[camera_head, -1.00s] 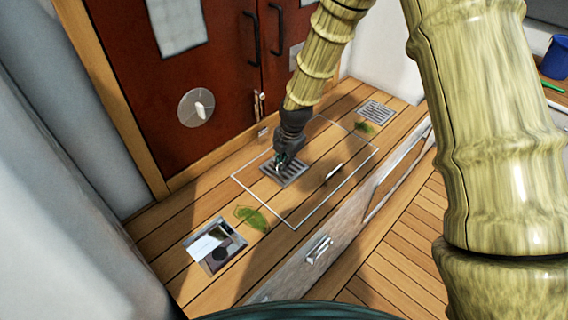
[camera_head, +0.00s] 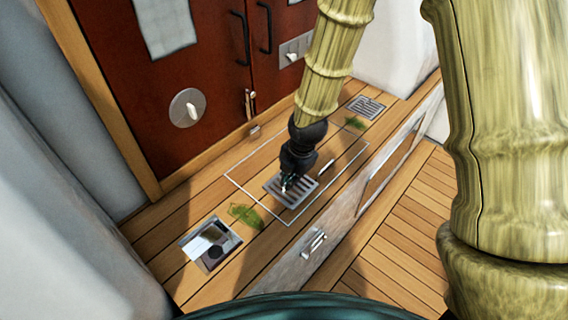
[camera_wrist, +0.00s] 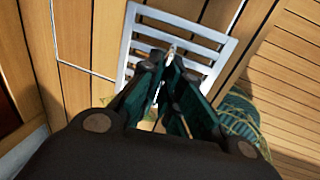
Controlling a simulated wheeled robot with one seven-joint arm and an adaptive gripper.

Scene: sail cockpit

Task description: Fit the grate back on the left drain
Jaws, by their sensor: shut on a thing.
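My gripper (camera_head: 287,184) is shut on a grey slotted grate (camera_head: 304,193). The grate is over the white-outlined part of the wooden bench; how far it is above the planks I cannot tell. In the wrist view the fingertips (camera_wrist: 168,62) grip a small light piece at the middle of the grate (camera_wrist: 205,32). The left drain (camera_head: 213,246) is an uncovered square opening at the lower left, with a dark round hole and a white card-like patch inside its frame. The right drain (camera_head: 367,107) at the far right has a slotted grate over it.
Green weed (camera_head: 244,215) lies beside the left drain, and another clump (camera_head: 355,123) near the right one. A small white object (camera_head: 327,165) lies on the bench. Red-brown doors (camera_head: 190,60) rise behind. A latch (camera_head: 314,242) is on the bench's front face.

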